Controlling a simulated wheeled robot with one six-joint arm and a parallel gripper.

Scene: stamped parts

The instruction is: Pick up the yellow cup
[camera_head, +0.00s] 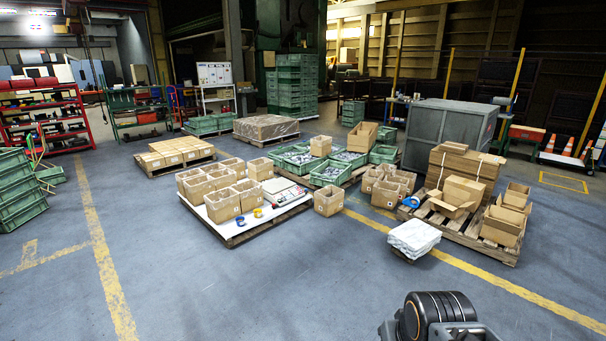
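A small yellow object (258,212) lies at the front edge of the white-topped pallet in the middle of the floor. It is too small to tell whether it is a cup or a roll of tape. A small blue object (240,221) lies just left of it. No other thing that could be a yellow cup is clear to me. A dark part of my own arm shows at the bottom right, well apart from the pallet. My gripper's fingers are not in view.
The white-topped pallet (268,227) bears several open cardboard boxes (223,205) and a scale (283,190). A lone box (328,201) stands at its right. A white wrapped stack (414,238) and a loaded wooden pallet (463,232) stand further right. The front floor is clear.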

